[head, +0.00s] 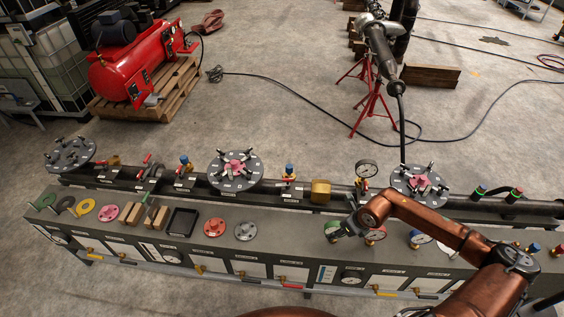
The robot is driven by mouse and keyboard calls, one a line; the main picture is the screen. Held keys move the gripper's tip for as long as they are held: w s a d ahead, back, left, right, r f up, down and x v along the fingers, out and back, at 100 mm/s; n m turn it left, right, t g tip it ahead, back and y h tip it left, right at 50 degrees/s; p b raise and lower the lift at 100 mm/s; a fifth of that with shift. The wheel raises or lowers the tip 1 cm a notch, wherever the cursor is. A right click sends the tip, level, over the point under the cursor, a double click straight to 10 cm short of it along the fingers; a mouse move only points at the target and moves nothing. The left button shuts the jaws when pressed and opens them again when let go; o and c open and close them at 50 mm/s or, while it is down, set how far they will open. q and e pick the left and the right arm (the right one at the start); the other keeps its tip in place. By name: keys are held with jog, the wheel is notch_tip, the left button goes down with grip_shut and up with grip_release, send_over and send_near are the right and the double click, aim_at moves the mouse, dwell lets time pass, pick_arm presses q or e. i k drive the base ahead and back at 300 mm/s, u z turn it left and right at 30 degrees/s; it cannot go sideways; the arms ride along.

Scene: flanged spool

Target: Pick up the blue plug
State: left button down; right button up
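Several small blue-topped pieces show, and I cannot tell for sure which is the blue plug. One blue-capped brass fitting (184,161) stands on the pipe at the left. Another blue-capped fitting (289,170) stands right of the middle flange. My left gripper is out of view.
The long grey bench (280,232) carries coloured discs, wooden blocks and a black tray (182,222). Grey bolted flanges (235,171) and gauges line the pipe behind. A red compressor (130,65) and red stand (373,105) are on the floor beyond.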

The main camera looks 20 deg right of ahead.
aim_at(289, 167)
jog(key=i, duration=1.3)
